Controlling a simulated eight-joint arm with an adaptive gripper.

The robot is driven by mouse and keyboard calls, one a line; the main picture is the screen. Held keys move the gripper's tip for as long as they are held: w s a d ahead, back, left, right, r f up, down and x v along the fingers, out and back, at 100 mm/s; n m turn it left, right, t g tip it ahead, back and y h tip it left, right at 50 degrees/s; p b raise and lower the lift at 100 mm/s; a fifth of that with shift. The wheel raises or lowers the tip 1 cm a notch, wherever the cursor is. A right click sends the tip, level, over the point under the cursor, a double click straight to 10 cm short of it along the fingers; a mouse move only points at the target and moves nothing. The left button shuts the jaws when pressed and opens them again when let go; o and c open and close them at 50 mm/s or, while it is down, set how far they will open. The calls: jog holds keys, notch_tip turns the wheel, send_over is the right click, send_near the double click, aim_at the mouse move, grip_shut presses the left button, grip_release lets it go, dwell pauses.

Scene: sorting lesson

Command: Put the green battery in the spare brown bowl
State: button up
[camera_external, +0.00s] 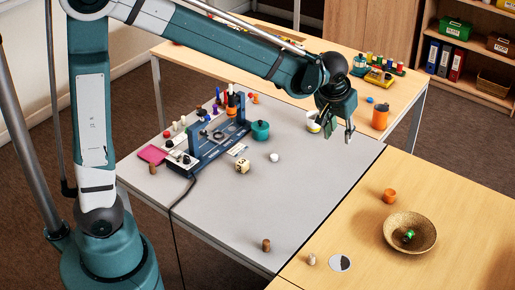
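A small green object (408,235), which looks like the green battery, lies inside the round brown bowl (391,241) on the wooden table at the right. It is small, so its details are hard to make out. No other brown bowl stands out in this view. My gripper (338,134) hangs over the back right part of the grey table, up and to the left of the bowl and well apart from it. Its fingers point down and are spread, with nothing visible between them.
A white cup (313,122) is beside my gripper. A white die (242,166), a teal pot (260,130) and a blue rack (222,141) stand on the grey table (300,200). A white-and-black disc (340,263) lies front right.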

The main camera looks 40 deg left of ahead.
jog(key=s+a+r, duration=0.3)
jog(key=s+a, duration=0.2)
jog(key=a, duration=0.5)
jog(key=s+a+r, duration=0.4)
jog(key=s+a, duration=0.1)
jog(key=a, duration=0.5)
jog(key=s+a+f+t, duration=0.2)
jog(key=s+a, duration=1)
jog(key=s, duration=0.3)
jog(key=shift+s+a+f+t, duration=0.3)
jog(key=shift+a+f, duration=0.05)
jog(key=shift+a, duration=0.05)
jog(key=shift+o, duration=0.4)
